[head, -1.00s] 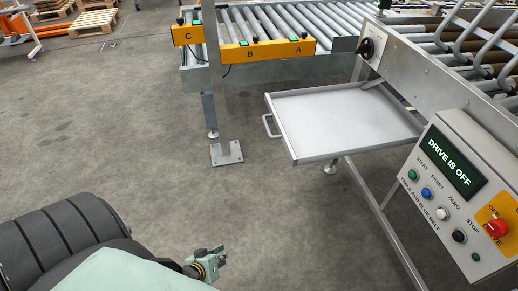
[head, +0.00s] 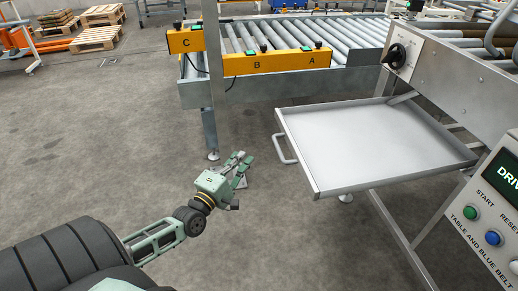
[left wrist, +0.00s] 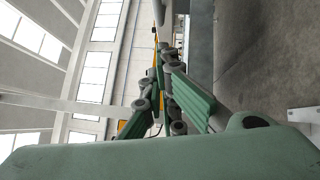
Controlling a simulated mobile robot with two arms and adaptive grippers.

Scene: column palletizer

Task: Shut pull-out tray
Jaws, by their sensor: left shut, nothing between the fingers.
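The pull-out tray (head: 385,142) is a flat grey metal tray that sticks out from under the machine frame at the right of the head view. A loop handle (head: 285,150) is on its left front edge. My left gripper (head: 243,160) is to the left of the handle, apart from it, over the floor. It is shut and empty. In the left wrist view its green fingers (left wrist: 165,85) come together, and the tray cannot be made out there. My right gripper is not in view.
A roller conveyor (head: 290,40) with a yellow button panel (head: 275,62) stands behind. A steel post (head: 211,90) rises beyond my gripper. A control box (head: 490,215) is at the lower right.

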